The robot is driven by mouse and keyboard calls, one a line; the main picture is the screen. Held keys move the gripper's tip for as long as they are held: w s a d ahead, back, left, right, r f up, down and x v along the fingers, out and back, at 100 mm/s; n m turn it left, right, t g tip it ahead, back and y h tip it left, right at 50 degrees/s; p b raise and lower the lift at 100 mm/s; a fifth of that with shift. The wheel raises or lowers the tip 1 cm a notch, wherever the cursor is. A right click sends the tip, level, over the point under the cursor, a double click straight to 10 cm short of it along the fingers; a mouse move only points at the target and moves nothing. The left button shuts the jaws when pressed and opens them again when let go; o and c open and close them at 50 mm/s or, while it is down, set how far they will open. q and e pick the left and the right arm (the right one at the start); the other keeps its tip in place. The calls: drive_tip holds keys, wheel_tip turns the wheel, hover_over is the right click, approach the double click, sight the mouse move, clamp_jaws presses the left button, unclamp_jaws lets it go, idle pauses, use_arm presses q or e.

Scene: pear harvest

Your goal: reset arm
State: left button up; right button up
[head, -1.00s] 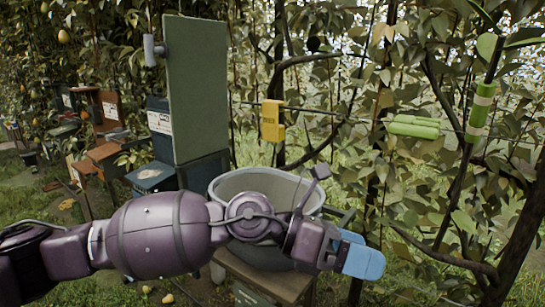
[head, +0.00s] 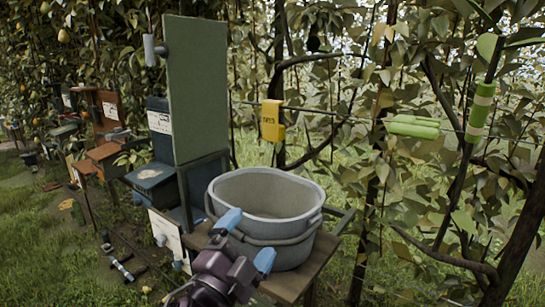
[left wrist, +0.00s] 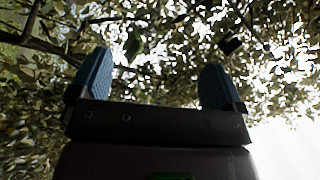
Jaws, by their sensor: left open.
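My left gripper (head: 247,242) is at the bottom middle of the head view, in front of the grey bucket (head: 267,195). Its two blue fingertips are spread apart with nothing between them. In the left wrist view the open fingers (left wrist: 158,85) point up at leaves and bright sky, and the gap between them is empty. My right gripper is not in view.
The bucket stands on a wooden stand (head: 318,262) and looks empty inside. A tall green panel (head: 197,90) rises behind it at left. A yellow tag (head: 272,120) and a green roll (head: 413,127) are on a wire. Branches and leaves fill the right side.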

use_arm(q)
drive_tip(key=s+a+f+n+g+y, duration=0.3)
drive_tip(key=a+f+n+y, duration=0.25)
drive_tip(key=a+f, duration=0.2)
drive_tip(key=s+a+f+n+g+y, duration=0.3)
drive_tip(key=a+f+n+y, duration=0.3)
drive_tip(key=f, duration=0.3)
drive_tip(key=s+a+f+n+g, duration=0.3)
drive_tip(key=s+a+f+g, duration=0.25)
drive_tip(key=s, duration=0.45)
drive_tip(key=s+a+f+n+g, duration=0.35)
drive_tip(key=s+a+f, duration=0.2)
drive_tip(key=s, duration=0.45)
drive_tip(key=w+f+t+b, duration=0.2)
drive_tip(key=f+b, duration=0.1)
drive_tip(key=f, duration=0.4)
drive_tip(key=w+f+t+h+b, duration=0.1)
drive_tip(key=w+f+t+b, duration=0.1)
drive_tip(key=f, duration=0.5)
drive_tip(key=w+d+f+m+t+b, duration=0.1)
drive_tip(key=w+f+t+b, duration=0.1)
drive_tip(key=f+b, duration=0.3)
wheel_tip(320, 180, down, 3)
drive_tip(key=shift+r+t, duration=0.1)
drive_tip(key=shift+t, duration=0.6)
